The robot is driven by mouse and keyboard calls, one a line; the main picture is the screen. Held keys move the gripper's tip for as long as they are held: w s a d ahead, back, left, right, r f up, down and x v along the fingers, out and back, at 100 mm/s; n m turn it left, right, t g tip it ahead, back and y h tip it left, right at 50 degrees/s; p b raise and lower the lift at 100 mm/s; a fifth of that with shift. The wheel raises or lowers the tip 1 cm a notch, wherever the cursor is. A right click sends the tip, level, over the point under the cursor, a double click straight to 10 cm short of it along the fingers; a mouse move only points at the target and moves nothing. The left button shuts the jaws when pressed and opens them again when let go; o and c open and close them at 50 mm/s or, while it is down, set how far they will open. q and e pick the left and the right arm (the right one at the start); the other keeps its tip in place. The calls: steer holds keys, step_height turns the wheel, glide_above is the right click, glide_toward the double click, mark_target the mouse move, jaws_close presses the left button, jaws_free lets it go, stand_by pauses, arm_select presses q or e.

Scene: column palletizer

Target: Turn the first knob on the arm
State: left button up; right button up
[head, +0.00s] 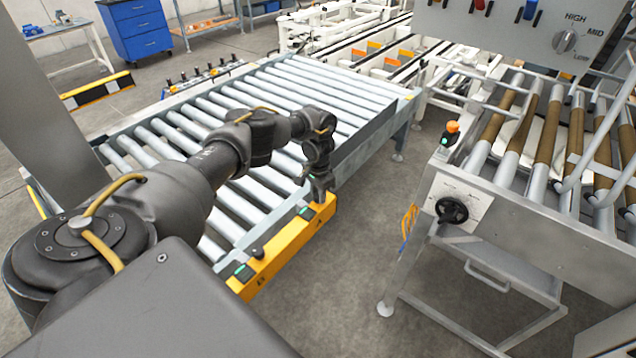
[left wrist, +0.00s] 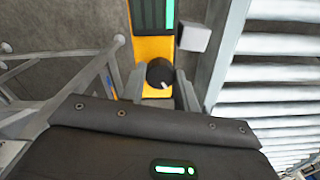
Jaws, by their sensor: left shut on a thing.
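The yellow control arm (head: 283,254) runs along the front of the roller conveyor. My left gripper (head: 318,198) points down at its far end. In the left wrist view, a black round knob (left wrist: 160,72) with a pale pointer mark sits on the yellow panel (left wrist: 150,48), between the two fingers of my left gripper (left wrist: 161,86), which is shut on it. In the head view this knob is hidden by the gripper. A second black knob (head: 258,251) stands free at the arm's near end. My right gripper is not in view.
The roller conveyor (head: 345,150) lies beside the yellow arm. At right stands a steel frame with a black handwheel (head: 452,210) and an orange-topped button post (head: 452,128). A panel with a HIGH/MID/LOW selector (head: 564,41) hangs above. Open floor (head: 350,270) lies between.

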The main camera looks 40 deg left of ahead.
arm_select(q)
steer(key=shift+m, duration=0.5)
steer(key=o, duration=1)
steer(key=shift+c, duration=0.2)
steer(key=shift+r, duration=0.1)
step_height(320, 180, up, 11)
steer(key=shift+f, duration=0.2)
